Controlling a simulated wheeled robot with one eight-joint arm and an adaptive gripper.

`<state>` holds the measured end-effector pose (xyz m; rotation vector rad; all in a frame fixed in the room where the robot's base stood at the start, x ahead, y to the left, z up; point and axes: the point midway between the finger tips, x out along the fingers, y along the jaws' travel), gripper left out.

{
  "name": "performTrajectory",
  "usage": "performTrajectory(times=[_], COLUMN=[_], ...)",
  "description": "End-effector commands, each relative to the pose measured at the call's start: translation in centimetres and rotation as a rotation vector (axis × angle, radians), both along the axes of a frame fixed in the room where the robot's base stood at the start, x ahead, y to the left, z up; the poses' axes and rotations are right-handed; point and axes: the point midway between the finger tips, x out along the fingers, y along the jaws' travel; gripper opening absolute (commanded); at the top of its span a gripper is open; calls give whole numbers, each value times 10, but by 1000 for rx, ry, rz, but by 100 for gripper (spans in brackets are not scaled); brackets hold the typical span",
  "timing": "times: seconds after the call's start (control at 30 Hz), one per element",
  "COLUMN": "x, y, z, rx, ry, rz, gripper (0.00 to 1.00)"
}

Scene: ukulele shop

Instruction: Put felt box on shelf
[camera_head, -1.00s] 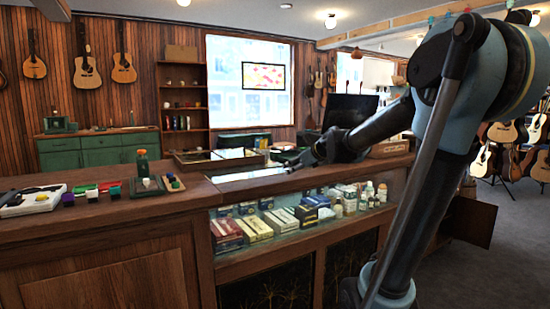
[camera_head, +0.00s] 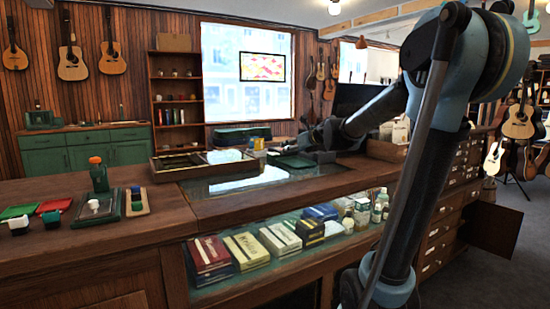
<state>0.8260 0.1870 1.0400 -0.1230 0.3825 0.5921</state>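I cannot tell for sure which thing is the felt box. A low wooden tray box with dark compartments (camera_head: 157,172) lies on the counter, left of centre. A dark green flat case (camera_head: 222,139) lies behind it. A tall wooden shelf unit (camera_head: 152,106) with small items on its boards stands against the back wall. The counter's glass-fronted display (camera_head: 330,247) also holds boxes. My gripper (camera_head: 312,143) is at the end of my arm over the far right part of the counter. It is small and dark there, its fingers are unclear, and no held object can be made out.
The wooden counter top (camera_head: 60,240) runs across the front. An orange-capped green bottle (camera_head: 99,178), small trays and coloured cloths stand on its left. Grey floor (camera_head: 490,280) is clear at the lower right.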

Motion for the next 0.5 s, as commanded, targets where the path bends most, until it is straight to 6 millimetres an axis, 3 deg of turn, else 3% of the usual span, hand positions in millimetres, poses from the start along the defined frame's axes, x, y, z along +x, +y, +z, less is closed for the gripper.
performTrajectory(times=[0.5], x=[39], y=[24], z=[-18], rx=[6], ry=[2], rz=[-5], gripper=[61])
